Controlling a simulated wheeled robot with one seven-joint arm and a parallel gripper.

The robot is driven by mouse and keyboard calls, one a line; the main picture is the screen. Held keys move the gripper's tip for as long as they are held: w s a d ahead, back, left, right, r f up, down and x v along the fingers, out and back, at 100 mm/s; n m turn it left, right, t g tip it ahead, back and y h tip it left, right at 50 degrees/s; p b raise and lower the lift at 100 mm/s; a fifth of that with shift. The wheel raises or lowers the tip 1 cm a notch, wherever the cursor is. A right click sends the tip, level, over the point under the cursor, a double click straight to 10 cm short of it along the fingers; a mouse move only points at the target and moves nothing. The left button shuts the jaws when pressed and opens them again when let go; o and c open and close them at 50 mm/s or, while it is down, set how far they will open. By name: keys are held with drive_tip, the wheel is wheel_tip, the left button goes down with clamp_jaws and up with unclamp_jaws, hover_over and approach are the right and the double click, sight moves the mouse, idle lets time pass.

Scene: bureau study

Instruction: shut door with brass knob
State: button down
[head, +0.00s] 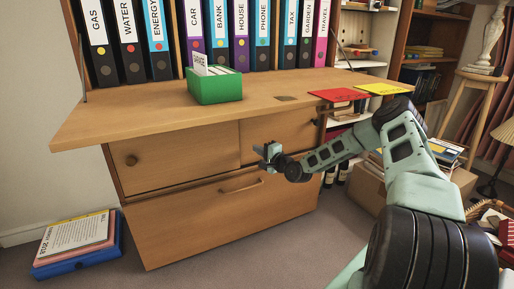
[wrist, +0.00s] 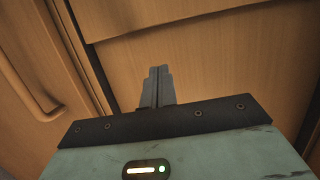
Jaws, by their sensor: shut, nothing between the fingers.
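The bureau's left door (head: 180,157) carries a small round brownish knob (head: 131,160) near its left edge. Whether it is brass is hard to tell. This door looks flush or nearly flush with the front. The right door (head: 285,130) is beside it, partly behind my arm; a small dark shape near its right edge may be another knob. My gripper (head: 268,152) is in front of the right door's lower left part, well right of the round knob. In the wrist view my gripper (wrist: 157,88) has its fingers together and empty, against plain wood panels. No knob shows there.
A wide drawer (head: 200,225) with a bar handle (head: 240,187) lies below the doors. The desk top (head: 150,115) juts out above, holding a green card box (head: 215,88) and binders. A blue box (head: 78,255) lies on the floor at left. Floor in front is clear.

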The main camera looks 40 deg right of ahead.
drive_tip(key=s+p, duration=0.2)
drive_tip(key=s, duration=0.5)
drive_tip(key=shift+s+d, duration=0.15)
drive_tip(key=shift+s, duration=0.25)
drive_tip(key=shift+s, duration=0.1)
